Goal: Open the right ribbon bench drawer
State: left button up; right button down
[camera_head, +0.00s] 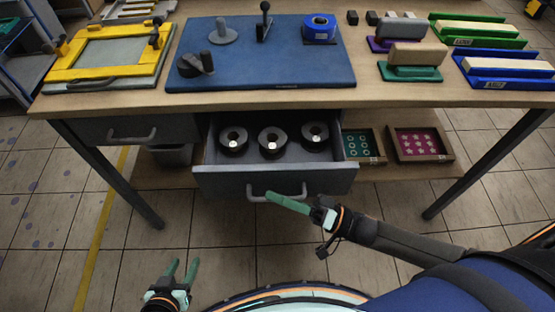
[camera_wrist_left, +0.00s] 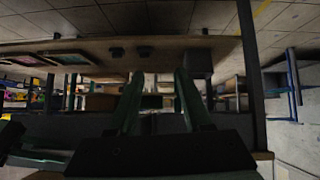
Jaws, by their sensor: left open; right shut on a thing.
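The right ribbon bench drawer (camera_head: 225,182) is pulled out from under the bench top, and several dark ribbon spools (camera_head: 272,141) show inside it. Its grey handle (camera_head: 258,193) is on the front panel. My left gripper (camera_head: 182,270) is open and empty, low over the floor and apart from the bench. Its two green fingers also show spread in the left wrist view (camera_wrist_left: 158,95).
The left drawer (camera_head: 120,131) is closed. Two small trays of stencils (camera_head: 420,143) sit on the lower shelf at right. The bench top (camera_head: 400,97) holds a yellow frame (camera_head: 70,70), a blue mat (camera_head: 215,91) and colored blocks. Bench legs flank the drawers; floor in front is clear.

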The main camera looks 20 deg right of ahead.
pick_arm(q)
jog(key=shift+s+a+r+y+p, duration=0.15)
jog(key=shift+s+a+r+p, duration=0.15)
jog(key=shift+s+a+p, duration=0.25)
jog(key=shift+s+a+r+y+p, duration=0.15)
jog(key=shift+s+a+r+p, duration=0.2)
jog(key=shift+a+p, duration=0.35)
pick_arm(e)
jog(key=s+a, duration=0.3)
jog(key=s, duration=0.8)
pick_arm(q)
jog(key=shift+f, duration=0.1)
jog(key=shift+d, duration=0.1)
pick_arm(e)
jog(key=c, duration=0.9)
grip_release()
pick_arm(q)
jog(key=shift+s+d, duration=0.1)
